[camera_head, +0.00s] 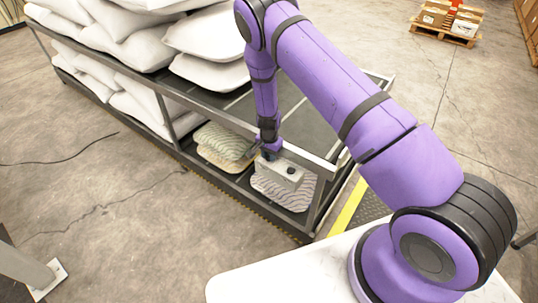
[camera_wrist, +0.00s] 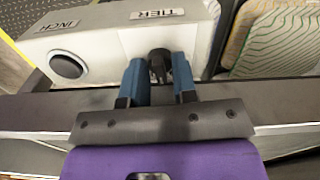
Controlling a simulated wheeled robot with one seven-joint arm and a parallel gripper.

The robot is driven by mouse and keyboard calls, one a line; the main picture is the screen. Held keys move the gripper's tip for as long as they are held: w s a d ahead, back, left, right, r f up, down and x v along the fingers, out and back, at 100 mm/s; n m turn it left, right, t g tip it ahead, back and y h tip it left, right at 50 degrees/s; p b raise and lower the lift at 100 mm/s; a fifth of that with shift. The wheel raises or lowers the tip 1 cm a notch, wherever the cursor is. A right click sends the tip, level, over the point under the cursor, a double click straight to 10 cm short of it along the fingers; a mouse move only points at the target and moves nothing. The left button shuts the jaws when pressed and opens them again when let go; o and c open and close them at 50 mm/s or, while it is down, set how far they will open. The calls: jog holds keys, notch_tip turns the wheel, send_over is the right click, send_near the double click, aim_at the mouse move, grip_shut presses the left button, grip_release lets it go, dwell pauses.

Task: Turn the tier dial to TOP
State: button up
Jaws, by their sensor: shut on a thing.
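The control box (camera_head: 281,174) is a pale grey block at the near end of the rack in the head view. In the wrist view the box (camera_wrist: 110,42) carries a label (camera_wrist: 158,13) reading TIER, upside down, above a black dial (camera_wrist: 160,64). The two blue fingers of my gripper (camera_wrist: 159,80) stand on either side of this dial and are shut on it. In the head view my gripper (camera_head: 269,153) reaches down to the box and hides the dial. Which setting the dial points to cannot be read.
A round black button (camera_wrist: 66,66) with a label reading INCH sits beside the dial. The rack's metal rail (camera_wrist: 40,112) runs close under my gripper. Patterned pillows (camera_head: 222,142) lie on the lower shelf, and white pillows (camera_head: 205,42) are stacked above.

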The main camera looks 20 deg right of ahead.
jog(key=m, duration=0.4)
jog(key=shift+m, duration=2.5)
jog(key=o, duration=0.6)
jog(key=shift+o, duration=0.2)
jog(key=shift+r, duration=0.15)
notch_tip(320, 180, up, 11)
jog(key=shift+f, duration=0.2)
jog(key=shift+r, duration=0.1)
